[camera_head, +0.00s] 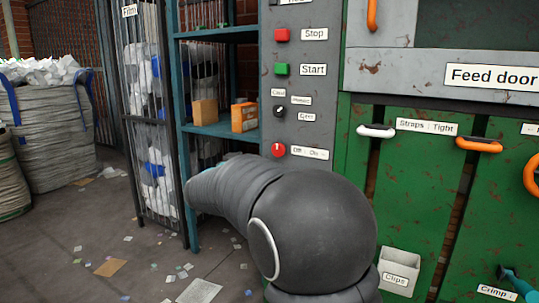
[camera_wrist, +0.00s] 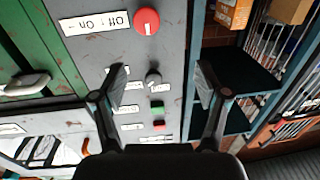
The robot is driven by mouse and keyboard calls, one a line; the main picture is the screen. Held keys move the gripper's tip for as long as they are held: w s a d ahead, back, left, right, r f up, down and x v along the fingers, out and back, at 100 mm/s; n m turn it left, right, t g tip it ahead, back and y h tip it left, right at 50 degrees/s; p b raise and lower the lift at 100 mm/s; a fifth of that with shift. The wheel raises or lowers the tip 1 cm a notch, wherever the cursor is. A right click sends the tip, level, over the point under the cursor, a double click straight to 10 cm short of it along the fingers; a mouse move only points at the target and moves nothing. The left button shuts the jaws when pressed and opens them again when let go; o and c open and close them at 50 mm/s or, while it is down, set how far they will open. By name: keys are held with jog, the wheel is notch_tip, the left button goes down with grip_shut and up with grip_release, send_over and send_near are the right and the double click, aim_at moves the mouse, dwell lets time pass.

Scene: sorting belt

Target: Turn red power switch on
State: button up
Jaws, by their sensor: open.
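The red power switch (camera_head: 278,149) is a round red knob with a white mark, low on the grey control panel. In the head view its mark looks roughly upright, and an "Off / On" label (camera_head: 309,152) sits to its right. The wrist view is upside down and shows the red knob (camera_wrist: 147,21) at the top, beside the same label (camera_wrist: 94,22). My gripper (camera_wrist: 162,80) is open and empty in the wrist view, its fingers apart in front of the panel. The knob lies beyond the fingertips, not between them. In the head view my arm hides the gripper.
Above the knob are a black selector (camera_head: 279,111), a green Start button (camera_head: 281,69) and a red Stop button (camera_head: 281,35). A blue shelf (camera_head: 217,129) with orange boxes stands left of the panel. Green doors (camera_head: 414,190) with handles stand to the right.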

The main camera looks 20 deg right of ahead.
aim_at(277, 150)
jog(key=shift+m+g+h, duration=0.4)
jog(key=shift+g+h, duration=0.2)
jog(key=shift+g, duration=0.2)
jog(key=x, duration=0.9)
jog(key=f+x, duration=0.1)
jog(key=x, duration=0.4)
jog(key=shift+s+d+f, duration=0.1)
jog(key=shift+d, duration=0.3)
jog(key=c, duration=1.2)
